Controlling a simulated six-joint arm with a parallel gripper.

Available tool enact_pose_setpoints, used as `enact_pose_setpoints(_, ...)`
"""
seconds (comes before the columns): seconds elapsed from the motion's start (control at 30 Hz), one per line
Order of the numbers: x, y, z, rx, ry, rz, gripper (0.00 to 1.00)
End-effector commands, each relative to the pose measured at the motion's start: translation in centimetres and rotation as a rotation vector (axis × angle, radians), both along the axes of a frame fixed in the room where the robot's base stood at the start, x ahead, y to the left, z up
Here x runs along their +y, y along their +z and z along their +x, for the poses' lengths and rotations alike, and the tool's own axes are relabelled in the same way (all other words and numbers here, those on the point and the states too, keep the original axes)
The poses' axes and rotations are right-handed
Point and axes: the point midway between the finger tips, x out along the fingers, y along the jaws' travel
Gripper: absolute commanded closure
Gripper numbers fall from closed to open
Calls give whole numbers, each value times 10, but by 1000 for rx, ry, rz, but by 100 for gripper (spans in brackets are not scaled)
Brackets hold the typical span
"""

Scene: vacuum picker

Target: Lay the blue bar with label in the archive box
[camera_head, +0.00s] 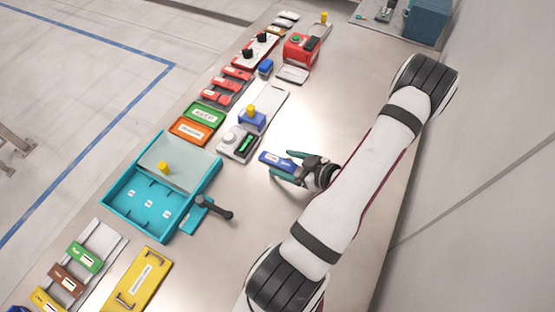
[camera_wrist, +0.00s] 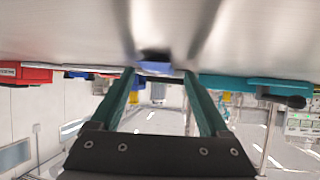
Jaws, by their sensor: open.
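The blue bar with a white label (camera_head: 275,161) lies on the bench in front of my gripper (camera_head: 281,166). My gripper is open, with one green finger on either side of the bar's near part. In the wrist view the blue bar (camera_wrist: 155,69) shows end-on between the two fingertips (camera_wrist: 160,72); I cannot tell whether they touch it. A turquoise box (camera_head: 146,219), which looks like the archive box, stands to the left. A clear panel with a yellow knob (camera_head: 164,168) covers its far part; its near part is uncovered. Its side also shows in the wrist view (camera_wrist: 255,83).
A dark handle (camera_head: 214,207) sticks out from the box towards my gripper. Green (camera_head: 202,113) and orange (camera_head: 191,131) labelled plates and a grey device (camera_head: 238,143) lie beyond. A yellow plate (camera_head: 143,280) lies at the near left. Bench between handle and gripper is clear.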

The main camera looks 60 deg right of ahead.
Motion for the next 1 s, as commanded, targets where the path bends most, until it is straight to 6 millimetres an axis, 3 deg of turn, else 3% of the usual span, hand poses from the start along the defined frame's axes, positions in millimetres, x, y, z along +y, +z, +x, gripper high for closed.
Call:
enact_pose_setpoints(0.27,-2,-4,7,1,0,-1,21)
enact_pose_setpoints(0.7,-2,-4,6,1,-1,0,100)
enact_pose_setpoints(1.0,-2,-3,6,1,0,-1,100)
